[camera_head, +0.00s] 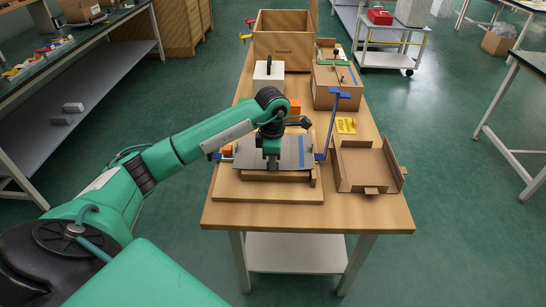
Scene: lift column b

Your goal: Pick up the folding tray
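A brown open tray with low walls and flaps (366,168) lies on the right front of the wooden table; it looks like the folding tray. My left gripper (272,162) points down at a grey panel with a blue stripe (294,153), left of the tray. The panel rests on a wooden block on a light wooden board (246,190). The gripper's fingertips are small and partly hidden, so I cannot tell whether they are open or touch the panel. My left arm reaches in from the lower left. My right gripper is not in view.
A blue upright bar (331,122) stands between panel and tray. A yellow piece (345,125) lies behind the tray. A white box (268,78), a cardboard box (335,85) and a large wooden crate (284,42) stand farther back. The table's front edge (308,219) is clear.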

